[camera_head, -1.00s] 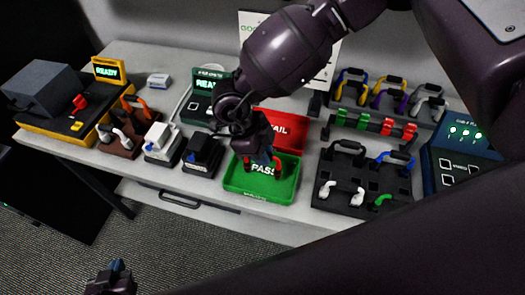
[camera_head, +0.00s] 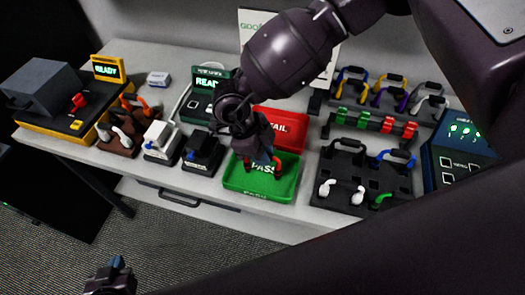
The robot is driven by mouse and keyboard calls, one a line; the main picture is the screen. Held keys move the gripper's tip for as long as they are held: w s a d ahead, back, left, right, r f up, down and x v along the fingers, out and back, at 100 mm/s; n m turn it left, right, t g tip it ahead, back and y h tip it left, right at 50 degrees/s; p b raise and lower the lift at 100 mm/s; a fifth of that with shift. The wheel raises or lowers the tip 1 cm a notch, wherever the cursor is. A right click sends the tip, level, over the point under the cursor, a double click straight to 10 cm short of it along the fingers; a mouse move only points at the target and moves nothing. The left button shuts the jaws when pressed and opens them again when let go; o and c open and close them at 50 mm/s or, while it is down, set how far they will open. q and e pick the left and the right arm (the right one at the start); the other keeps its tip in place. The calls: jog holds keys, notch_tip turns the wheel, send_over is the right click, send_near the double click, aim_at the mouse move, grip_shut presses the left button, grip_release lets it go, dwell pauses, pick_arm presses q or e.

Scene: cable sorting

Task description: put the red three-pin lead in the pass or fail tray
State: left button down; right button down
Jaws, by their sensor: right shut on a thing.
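The green PASS tray (camera_head: 233,180) is at the front middle of the bench, with the red FAIL tray (camera_head: 291,135) just behind it. My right gripper (camera_head: 261,157) points down over the PASS tray. It is shut on the red lead (camera_head: 277,168), which shows in small parts on both sides of the fingers. The gripper hides most of the lead and its pins, and I cannot tell whether it touches the tray floor. My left gripper (camera_head: 115,272) is low at the bottom left, away from the bench; its jaws are too unclear to read.
A black rack (camera_head: 342,180) with several coloured leads stands right of the trays, with more racks behind. A dark tester (camera_head: 460,150) is far right. Left are small fixtures (camera_head: 203,152), a READY screen (camera_head: 207,85) and a yellow-based machine (camera_head: 60,125).

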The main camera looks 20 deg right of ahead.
jog(key=c, duration=1.2)
grip_release()
jog(key=shift+c, duration=0.2)
jog(key=o, duration=0.8)
jog(key=shift+r, duration=0.1)
jog(key=shift+r+p, duration=0.55)
jog(key=shift+r, duration=0.1)
jog(key=shift+r+p, duration=1.05)
jog(key=shift+r, duration=0.6)
jog(key=shift+r+p, duration=0.95)
jog(key=shift+r, duration=0.65)
jog(key=shift+s, duration=0.1)
